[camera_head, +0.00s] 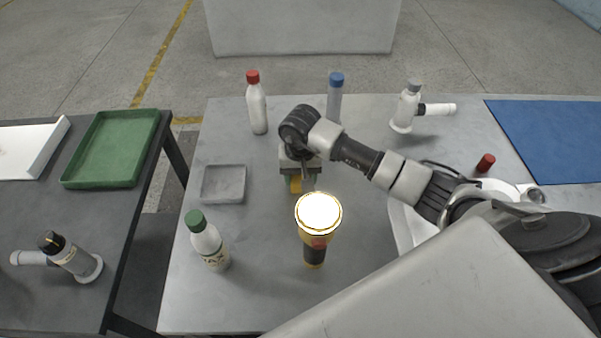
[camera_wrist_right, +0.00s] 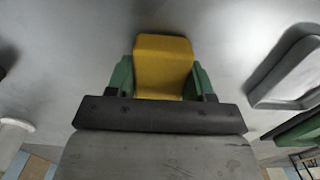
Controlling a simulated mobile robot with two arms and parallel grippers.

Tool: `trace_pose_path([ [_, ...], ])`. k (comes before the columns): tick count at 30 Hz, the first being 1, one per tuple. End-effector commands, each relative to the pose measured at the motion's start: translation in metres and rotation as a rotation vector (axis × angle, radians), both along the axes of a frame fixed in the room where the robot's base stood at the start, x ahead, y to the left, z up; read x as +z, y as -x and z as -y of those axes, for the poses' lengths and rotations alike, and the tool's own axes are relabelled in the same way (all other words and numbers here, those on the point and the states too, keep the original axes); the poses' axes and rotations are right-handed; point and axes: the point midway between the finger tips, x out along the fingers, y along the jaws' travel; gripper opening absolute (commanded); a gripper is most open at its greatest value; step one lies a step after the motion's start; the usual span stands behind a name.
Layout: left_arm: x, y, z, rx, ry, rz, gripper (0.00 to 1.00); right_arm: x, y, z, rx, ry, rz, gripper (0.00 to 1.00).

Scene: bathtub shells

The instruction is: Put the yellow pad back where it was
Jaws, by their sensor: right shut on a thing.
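The yellow pad (camera_wrist_right: 163,65) shows clearly in the right wrist view, between the green fingers of my right gripper (camera_wrist_right: 162,78). In the head view my right gripper (camera_head: 296,184) points down over the middle of the grey table (camera_head: 260,305), with a small bit of the yellow pad (camera_head: 296,187) showing at its fingers. The gripper is shut on the pad. Most of the pad is hidden in the head view. I cannot tell whether it touches the table. My left gripper is not in view.
A grey square tray (camera_head: 223,184) lies left of my right gripper. A lit lamp (camera_head: 319,213) stands close in front. Bottles with red (camera_head: 257,108), blue (camera_head: 334,100) and green caps (camera_head: 208,243) stand around. A blue mat (camera_head: 560,145) lies at right.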

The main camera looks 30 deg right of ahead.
Motion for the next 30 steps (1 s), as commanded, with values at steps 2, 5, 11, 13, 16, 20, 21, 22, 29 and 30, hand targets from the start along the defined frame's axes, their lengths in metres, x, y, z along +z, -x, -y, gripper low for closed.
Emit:
trace_pose_path([
  [2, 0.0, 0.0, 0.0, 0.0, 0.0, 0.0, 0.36, 0.0, 0.0, 0.0, 0.0, 0.0, 0.001, 0.33],
  [5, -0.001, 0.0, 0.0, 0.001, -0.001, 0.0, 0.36, 0.0, 0.0, 0.0, 0.0, 0.0, 0.001, 0.33],
  [11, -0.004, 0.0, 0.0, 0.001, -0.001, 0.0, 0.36, -0.002, 0.0, 0.0, 0.0, 0.0, 0.001, 0.6],
  [13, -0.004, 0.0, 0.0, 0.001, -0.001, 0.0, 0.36, -0.002, 0.0, 0.0, 0.0, -0.001, 0.0, 0.71],
  [16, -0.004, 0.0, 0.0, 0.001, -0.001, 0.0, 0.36, -0.002, 0.0, 0.0, 0.0, -0.001, 0.0, 0.78],
  [20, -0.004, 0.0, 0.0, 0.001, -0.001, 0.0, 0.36, -0.002, 0.0, 0.0, 0.0, -0.001, 0.0, 0.78],
  [21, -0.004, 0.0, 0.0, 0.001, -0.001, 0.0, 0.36, -0.002, 0.0, 0.0, 0.0, -0.001, 0.0, 0.78],
  [22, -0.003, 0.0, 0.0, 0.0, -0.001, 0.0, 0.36, -0.002, 0.0, 0.0, 0.0, -0.001, 0.0, 0.78],
  [29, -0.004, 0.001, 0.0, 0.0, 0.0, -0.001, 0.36, 0.018, -0.002, 0.001, 0.001, 0.001, 0.006, 0.78],
  [30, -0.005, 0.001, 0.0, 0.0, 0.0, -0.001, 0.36, 0.026, -0.001, 0.001, 0.002, 0.001, 0.006, 0.78],
])
